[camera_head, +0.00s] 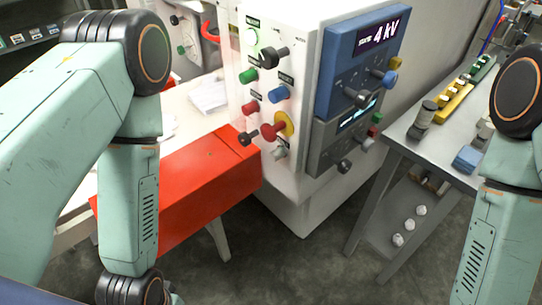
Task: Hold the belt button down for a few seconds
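A white control cabinet (313,206) stands in the middle of the view. Its front face carries a green button (248,76), a blue button (279,93), a red button (250,108) and a red mushroom button (272,131) on a yellow disc. Black knobs and a lit round part (251,37) are also on this face. The small labels are too small to read, so I cannot tell which one is the belt button. My arms come in at the left and right edges, apart from the panel. Neither gripper shows; both are outside the frame.
A blue unit (339,66) reading "4 kV" and a dark grey unit (325,137) with knobs jut from the cabinet's right side. A red box-like part (203,187) lies left of the cabinet. A grey bench (405,135) with small parts stands at right. Grey floor (290,270) is clear in front.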

